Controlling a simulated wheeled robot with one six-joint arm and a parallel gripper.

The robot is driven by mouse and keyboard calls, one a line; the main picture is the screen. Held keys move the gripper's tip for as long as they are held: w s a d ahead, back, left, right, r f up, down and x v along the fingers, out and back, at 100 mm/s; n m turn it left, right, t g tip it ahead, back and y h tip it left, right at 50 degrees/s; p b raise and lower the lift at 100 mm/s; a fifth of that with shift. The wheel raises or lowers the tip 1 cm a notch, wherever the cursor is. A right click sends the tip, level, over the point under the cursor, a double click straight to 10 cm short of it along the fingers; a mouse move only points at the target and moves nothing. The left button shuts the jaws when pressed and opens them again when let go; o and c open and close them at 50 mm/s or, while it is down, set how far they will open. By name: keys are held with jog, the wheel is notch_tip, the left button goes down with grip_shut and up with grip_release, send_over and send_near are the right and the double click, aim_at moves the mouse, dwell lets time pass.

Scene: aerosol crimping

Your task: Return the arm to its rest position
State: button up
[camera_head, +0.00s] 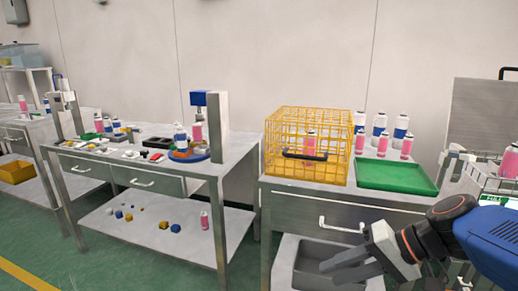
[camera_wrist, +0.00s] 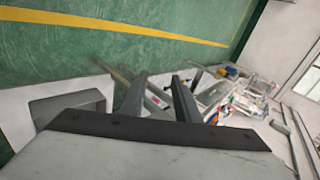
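My gripper (camera_head: 330,272) is at the lower right of the head view, in front of the right-hand bench (camera_head: 345,196) and below its top. Its two grey fingers stand apart with nothing between them. My arm reaches in from the right edge, with an orange-ringed joint and a blue section. In the wrist view the two fingers of my gripper (camera_wrist: 160,82) are also apart and empty, with the green floor and a cluttered bench beyond them.
A yellow wire cage (camera_head: 280,135), a green tray (camera_head: 397,178) and several cans stand on the right-hand bench. A grey bin (camera_head: 310,262) sits below, close to my gripper. A wire basket (camera_head: 480,172) stands at right. The left bench holds a crimping device (camera_head: 215,125).

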jog(key=s+d+f+n+h, duration=0.1)
jog(key=s+d+h, duration=0.1)
jog(key=d+h, duration=0.2)
jog(key=s+d+f+n+t+h, duration=0.1)
jog(key=s+d+f+h, duration=0.1)
jog(key=d+h, duration=0.3)
jog(key=shift+s+d+f+n, duration=0.25)
jog(key=shift+s+d, duration=0.4)
jog(key=shift+d, duration=0.45)
